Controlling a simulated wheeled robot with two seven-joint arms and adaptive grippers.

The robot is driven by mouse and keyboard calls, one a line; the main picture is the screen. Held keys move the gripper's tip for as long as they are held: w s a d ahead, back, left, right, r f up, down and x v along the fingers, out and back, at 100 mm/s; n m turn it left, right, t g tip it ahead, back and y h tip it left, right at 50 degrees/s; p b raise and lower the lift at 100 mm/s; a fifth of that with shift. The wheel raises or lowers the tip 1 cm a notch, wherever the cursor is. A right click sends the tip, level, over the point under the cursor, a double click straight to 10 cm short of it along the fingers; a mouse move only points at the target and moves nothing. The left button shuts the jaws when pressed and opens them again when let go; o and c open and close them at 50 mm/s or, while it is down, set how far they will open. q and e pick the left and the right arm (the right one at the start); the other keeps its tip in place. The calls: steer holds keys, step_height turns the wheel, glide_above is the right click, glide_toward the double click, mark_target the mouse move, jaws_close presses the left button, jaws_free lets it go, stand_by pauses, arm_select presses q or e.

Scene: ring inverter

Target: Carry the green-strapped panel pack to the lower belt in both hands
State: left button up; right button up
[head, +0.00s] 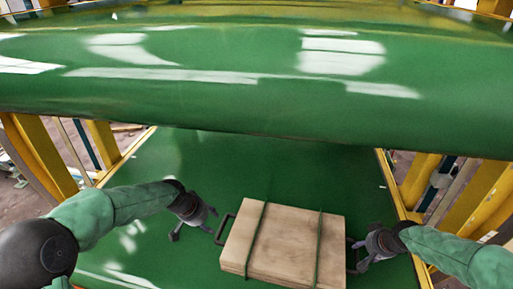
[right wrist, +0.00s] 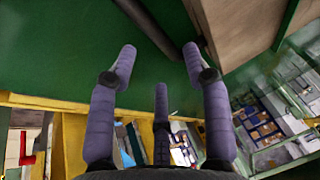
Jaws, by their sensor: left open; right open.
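The panel pack (head: 283,243) is a flat, pale wooden stack with two green straps (head: 257,235). It lies on the lower green belt (head: 200,160). Dark handles stick out at its left side (head: 226,229) and right side (head: 351,262). My left gripper (head: 196,224) is open and empty, a little left of the left handle. My right gripper (head: 359,256) is open close beside the right handle. In the right wrist view, a dark bar (right wrist: 150,22) lies just beyond my spread fingertips, beside the pack's wooden edge (right wrist: 232,25); I cannot tell whether they touch.
The large upper green belt (head: 250,100) spans the view above and beyond the pack. Yellow frame posts (head: 40,155) stand on the left and more (head: 480,205) on the right. The lower belt is clear beyond the pack.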

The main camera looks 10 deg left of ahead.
steer(key=shift+v, duration=2.7)
